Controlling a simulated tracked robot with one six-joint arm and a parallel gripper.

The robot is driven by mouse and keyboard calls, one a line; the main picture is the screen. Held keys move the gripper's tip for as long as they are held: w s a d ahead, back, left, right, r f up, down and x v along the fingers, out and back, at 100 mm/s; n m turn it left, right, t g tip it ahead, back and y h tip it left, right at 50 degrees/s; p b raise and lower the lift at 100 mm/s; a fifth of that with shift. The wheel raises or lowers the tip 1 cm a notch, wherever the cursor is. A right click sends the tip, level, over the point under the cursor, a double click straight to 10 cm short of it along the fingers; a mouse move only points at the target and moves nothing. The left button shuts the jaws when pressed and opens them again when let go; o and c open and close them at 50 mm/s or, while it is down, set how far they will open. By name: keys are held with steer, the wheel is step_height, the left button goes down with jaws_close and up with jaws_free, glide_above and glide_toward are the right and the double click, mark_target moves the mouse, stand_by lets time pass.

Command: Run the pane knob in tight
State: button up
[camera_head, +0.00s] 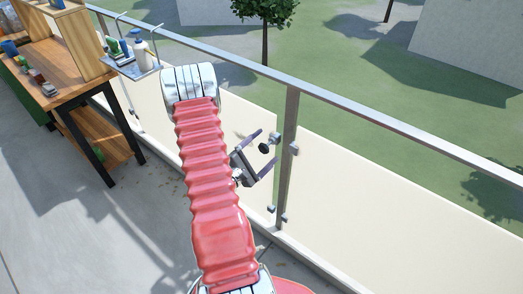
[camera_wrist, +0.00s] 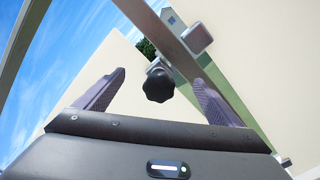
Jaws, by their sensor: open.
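The pane knob (camera_wrist: 158,85) is a black lobed knob on a grey clamp at the railing post. In the wrist view it sits between the fingertips of my gripper (camera_wrist: 159,77), with a clear gap on both sides. In the head view the knob (camera_head: 263,148) shows dark between the two fingers of my gripper (camera_head: 268,145), beside the post. My gripper is open and empty. The cream pane (camera_head: 390,195) stands right of the post, with another left of it. How far the knob is screwed in cannot be told.
The grey post (camera_head: 289,140) and top rail (camera_head: 350,105) stand close to my gripper. Other small clamps (camera_head: 293,149) sit on the post. A wooden workbench (camera_head: 75,95) and a rail-hung shelf with bottles (camera_head: 140,68) are at left. The grey floor (camera_head: 110,225) is mostly clear.

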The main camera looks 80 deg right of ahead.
steer(key=shift+o, duration=1.3)
steer(key=v, duration=0.7)
stand_by(0.3)
